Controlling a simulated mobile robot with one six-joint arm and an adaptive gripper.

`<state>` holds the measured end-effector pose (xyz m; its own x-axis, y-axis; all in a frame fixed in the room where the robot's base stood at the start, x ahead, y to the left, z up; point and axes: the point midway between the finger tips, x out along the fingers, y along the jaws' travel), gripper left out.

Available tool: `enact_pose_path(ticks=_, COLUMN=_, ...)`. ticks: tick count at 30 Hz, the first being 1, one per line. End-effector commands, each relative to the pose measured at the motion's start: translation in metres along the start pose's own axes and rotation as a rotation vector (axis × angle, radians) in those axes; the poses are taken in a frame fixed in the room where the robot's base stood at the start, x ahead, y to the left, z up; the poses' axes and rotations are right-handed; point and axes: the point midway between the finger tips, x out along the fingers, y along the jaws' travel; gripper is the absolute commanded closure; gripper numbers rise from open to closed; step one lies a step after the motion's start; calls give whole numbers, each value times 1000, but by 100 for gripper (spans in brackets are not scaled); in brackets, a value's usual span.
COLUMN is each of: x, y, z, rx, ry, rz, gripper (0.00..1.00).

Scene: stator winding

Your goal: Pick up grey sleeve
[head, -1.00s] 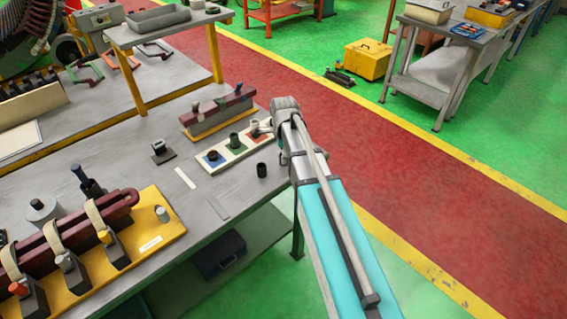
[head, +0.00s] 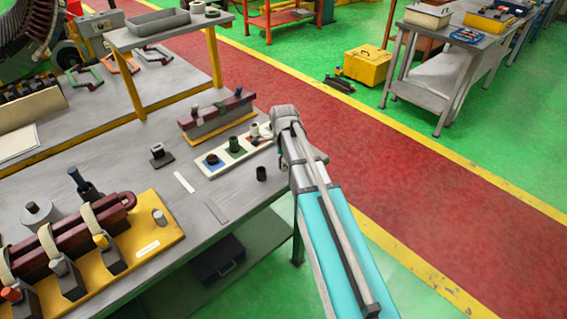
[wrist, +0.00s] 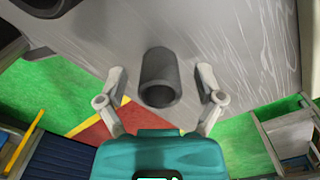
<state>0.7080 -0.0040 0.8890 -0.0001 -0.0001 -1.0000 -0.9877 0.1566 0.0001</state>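A dark grey sleeve (head: 262,174) stands near the front right edge of the grey workbench, beside my arm. In the wrist view the hollow grey sleeve (wrist: 160,75) lies between the two fingers of my gripper (wrist: 161,80). The fingers are spread, with a visible gap on each side of the sleeve. Neither finger appears to touch it. In the head view my arm hides the gripper fingers.
A white tray (head: 203,171) behind the sleeve has blue, green and red patches, with sleeves on them. A dark red bar on a stand (head: 217,114) is behind it. A yellow fixture board (head: 175,238) lies at left. Bare bench surrounds the grey sleeve.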

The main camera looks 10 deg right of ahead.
Motion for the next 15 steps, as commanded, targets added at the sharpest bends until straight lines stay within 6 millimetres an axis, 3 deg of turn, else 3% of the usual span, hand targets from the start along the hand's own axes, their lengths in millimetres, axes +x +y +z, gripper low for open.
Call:
enact_pose_path(ticks=2, x=0, y=0, z=0, rx=0, ry=0, rz=0, gripper=35)
enact_pose_path(ticks=9, x=0, y=0, z=0, rx=0, ry=0, rz=0, gripper=79)
enact_pose_path(ticks=15, x=0, y=0, z=0, rx=0, ry=0, rz=0, gripper=80)
